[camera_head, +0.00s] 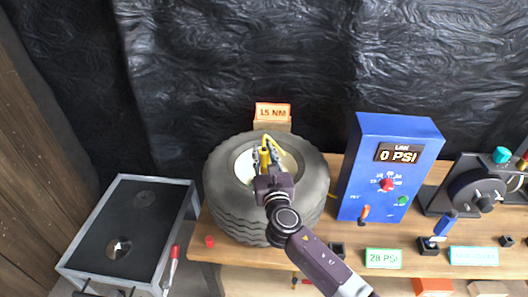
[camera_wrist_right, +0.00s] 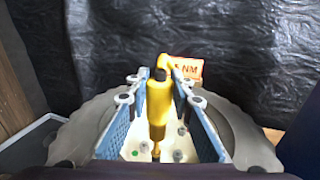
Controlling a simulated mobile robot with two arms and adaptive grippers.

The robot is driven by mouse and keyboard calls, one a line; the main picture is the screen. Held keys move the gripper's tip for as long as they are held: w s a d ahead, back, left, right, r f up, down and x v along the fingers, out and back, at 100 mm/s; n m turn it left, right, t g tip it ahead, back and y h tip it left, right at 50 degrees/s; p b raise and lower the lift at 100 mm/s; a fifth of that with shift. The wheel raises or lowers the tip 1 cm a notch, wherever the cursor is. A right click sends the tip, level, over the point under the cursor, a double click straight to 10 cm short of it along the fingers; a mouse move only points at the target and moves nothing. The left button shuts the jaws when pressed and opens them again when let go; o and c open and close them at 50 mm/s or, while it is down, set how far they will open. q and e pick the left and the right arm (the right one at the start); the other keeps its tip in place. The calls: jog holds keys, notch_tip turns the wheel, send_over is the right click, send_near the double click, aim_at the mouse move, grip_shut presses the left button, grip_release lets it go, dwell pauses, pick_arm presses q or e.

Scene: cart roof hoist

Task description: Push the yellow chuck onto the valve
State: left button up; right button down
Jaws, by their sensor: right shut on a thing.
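The yellow chuck (camera_wrist_right: 159,105) is a cylinder with a bent top, held between the blue-padded fingers of my right gripper (camera_wrist_right: 158,100). In the head view the chuck (camera_head: 265,157) and my right gripper (camera_head: 266,166) are over the pale wheel hub (camera_head: 245,168). The chuck's narrow lower end points down at the hub face in the wrist view. I cannot clearly make out the valve or whether the chuck touches it. A small green spot (camera_wrist_right: 135,153) and several grey nuts show on the hub. My left gripper is not in view.
The grey tire (camera_head: 232,218) lies on a wooden bench (camera_head: 205,246). A blue box (camera_head: 362,185) reading 0 PSI stands to its right, with a 15 NM sign (camera_head: 272,112) behind. A black-topped cart (camera_head: 105,222) is at left. A 28 PSI label (camera_head: 383,258) is at the front.

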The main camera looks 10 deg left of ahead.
aim_at(265, 165)
jog(key=shift+p, duration=0.35)
dwell(1.1)
jog(key=shift+f+b, duration=1.6)
jog(key=shift+f, duration=0.25)
jog(key=c, duration=1.6)
grip_release()
jog(key=shift+s, duration=0.1)
jog(key=v, duration=1.2)
